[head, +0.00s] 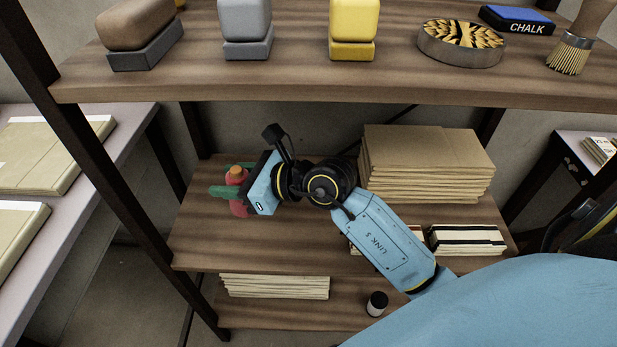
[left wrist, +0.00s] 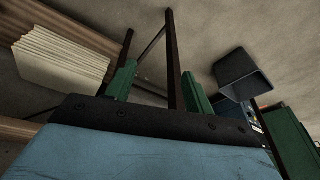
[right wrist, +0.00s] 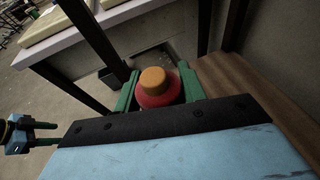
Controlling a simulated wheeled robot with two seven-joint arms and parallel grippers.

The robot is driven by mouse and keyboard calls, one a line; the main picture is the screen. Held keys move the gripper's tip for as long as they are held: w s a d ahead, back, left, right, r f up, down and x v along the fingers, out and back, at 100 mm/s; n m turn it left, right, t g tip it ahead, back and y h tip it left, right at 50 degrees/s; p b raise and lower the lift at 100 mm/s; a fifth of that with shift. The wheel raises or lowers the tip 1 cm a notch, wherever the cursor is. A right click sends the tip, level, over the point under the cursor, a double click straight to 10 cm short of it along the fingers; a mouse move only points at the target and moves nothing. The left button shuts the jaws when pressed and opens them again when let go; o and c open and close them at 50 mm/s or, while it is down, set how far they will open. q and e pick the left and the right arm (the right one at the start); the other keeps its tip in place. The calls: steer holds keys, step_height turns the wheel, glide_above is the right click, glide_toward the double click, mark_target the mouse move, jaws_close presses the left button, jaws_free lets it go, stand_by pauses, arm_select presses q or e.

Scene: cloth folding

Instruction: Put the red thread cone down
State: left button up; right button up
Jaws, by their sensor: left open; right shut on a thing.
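The red thread cone (head: 239,207) with its orange top is at the left end of the middle shelf (head: 215,248), near the left post. My right gripper (head: 227,182) is shut on it, with green fingers on either side. The cone (right wrist: 158,96) looks upright between the fingers in the right wrist view. I cannot tell whether its base touches the shelf. My left gripper (left wrist: 160,88) is open and empty in the left wrist view. It also shows at the left edge of the right wrist view, but not in the head view.
A brown paper stack (head: 425,165) and striped boxes (head: 465,240) fill the right of the middle shelf. The upper shelf (head: 290,85) carries blocks, a round tin (head: 460,45) and a brush. A small dark jar (head: 377,304) stands below. The middle shelf's front left is clear.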

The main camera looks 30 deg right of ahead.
mark_target(238, 204)
steer(key=shift+w, duration=0.1)
steer(key=shift+f, duration=0.1)
steer(key=f+b, duration=0.1)
steer(key=f, duration=0.2)
steer(key=shift+s+b, duration=0.3)
steer(key=shift+b, duration=0.1)
step_height(238, 204, down, 3)
steer(key=shift+r+b, duration=0.1)
steer(key=shift+b, duration=0.65)
steer(key=shift+f, duration=0.25)
step_height(238, 204, down, 3)
steer(key=shift+f+b, duration=0.15)
steer(key=shift+b, duration=0.85)
arm_select(q)
steer(key=w+d+r+t+h, duration=0.1)
steer(key=w+d+r+t, duration=0.2)
steer(key=w+r+t, duration=0.2)
steer(key=w+d+r+t+h, duration=0.2)
steer(key=w+r+t, duration=0.3)
steer(key=r, duration=0.3)
steer(key=shift+w+d+m+t, duration=0.3)
steer(key=shift+w+d+m, duration=0.1)
steer(key=shift+w+d, duration=0.35)
arm_select(e)
steer(key=shift+f, duration=0.1)
